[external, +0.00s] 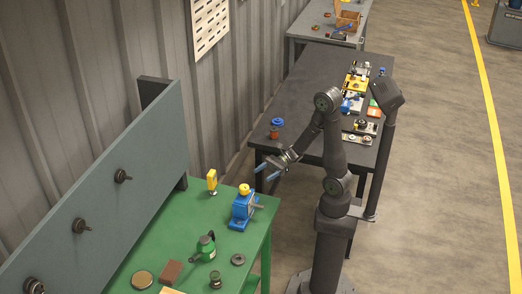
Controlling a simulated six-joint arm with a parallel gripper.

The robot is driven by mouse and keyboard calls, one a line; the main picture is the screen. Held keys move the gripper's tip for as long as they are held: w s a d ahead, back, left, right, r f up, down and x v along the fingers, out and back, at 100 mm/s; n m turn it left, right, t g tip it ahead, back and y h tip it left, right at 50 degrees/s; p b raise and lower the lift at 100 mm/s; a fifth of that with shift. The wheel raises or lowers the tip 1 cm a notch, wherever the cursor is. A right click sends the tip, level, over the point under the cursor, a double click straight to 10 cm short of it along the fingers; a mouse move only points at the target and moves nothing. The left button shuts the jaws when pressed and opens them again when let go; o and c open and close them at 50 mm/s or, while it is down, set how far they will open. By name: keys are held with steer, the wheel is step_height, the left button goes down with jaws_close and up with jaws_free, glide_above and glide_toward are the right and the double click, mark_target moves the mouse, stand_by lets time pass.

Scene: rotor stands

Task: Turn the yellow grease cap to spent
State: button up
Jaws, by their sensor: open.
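A small yellow cap (244,188) sits on top of a blue housing (243,210) at the far right part of the green table (170,238). It is too small to read any marks or its turned position.
A yellow upright piece (212,181) stands left of the blue housing. A green rounded device (206,247), a brown block (171,271) and round discs lie nearer. A grey panel (100,205) with dark knobs borders the green table. The dark table (310,90) carries several parts.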

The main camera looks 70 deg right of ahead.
mark_target(241, 188)
steer(key=x, duration=1.5)
steer(key=shift+s, duration=0.1)
steer(key=c, duration=1)
